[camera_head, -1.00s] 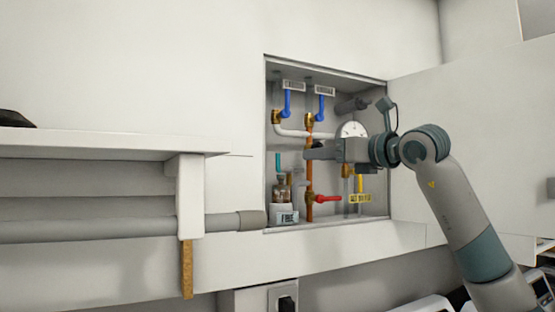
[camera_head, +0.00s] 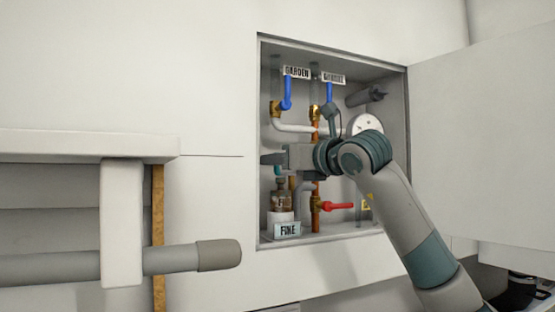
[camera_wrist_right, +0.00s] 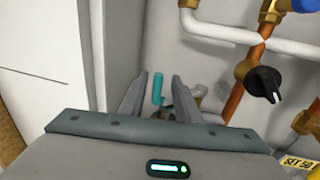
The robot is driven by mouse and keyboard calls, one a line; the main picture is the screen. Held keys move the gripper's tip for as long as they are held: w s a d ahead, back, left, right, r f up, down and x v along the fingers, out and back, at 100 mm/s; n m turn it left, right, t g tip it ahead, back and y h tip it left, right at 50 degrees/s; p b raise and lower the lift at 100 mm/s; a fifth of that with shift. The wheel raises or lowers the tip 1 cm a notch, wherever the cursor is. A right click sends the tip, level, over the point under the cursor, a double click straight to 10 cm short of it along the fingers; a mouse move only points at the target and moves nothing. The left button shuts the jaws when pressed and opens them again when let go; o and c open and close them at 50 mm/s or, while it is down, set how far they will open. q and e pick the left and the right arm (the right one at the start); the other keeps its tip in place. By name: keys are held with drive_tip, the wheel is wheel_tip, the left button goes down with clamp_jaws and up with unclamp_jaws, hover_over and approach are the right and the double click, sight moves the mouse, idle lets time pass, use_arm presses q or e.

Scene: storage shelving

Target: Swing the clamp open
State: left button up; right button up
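A small upright teal lever, which looks like the clamp, stands above a glass filter jar (camera_head: 280,198) at the left of the wall cabinet. In the wrist view the teal lever (camera_wrist_right: 157,90) shows between and beyond my right gripper's fingers. My right gripper (camera_head: 272,159) is inside the cabinet, level with the lever's top. Its two fingers are apart in the wrist view (camera_wrist_right: 159,98), and I see no contact with the lever. The jar stands behind a "FINE" label (camera_head: 287,230). My left gripper is not in view.
The cabinet holds blue-handled valves (camera_head: 286,94), a copper pipe (camera_head: 315,190), a red lever (camera_head: 340,206), a white pipe (camera_head: 293,127) and a dial gauge (camera_head: 365,123). The cabinet door (camera_head: 470,140) is open on the right. A shelf (camera_head: 80,145) and grey rail (camera_head: 170,260) stick out at left.

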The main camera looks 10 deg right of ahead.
drive_tip(key=shift+w+a, duration=0.2)
drive_tip(key=shift+w, duration=0.05)
drive_tip(key=shift+s+a+r, duration=0.1)
drive_tip(key=shift+s, duration=0.05)
clamp_jaws()
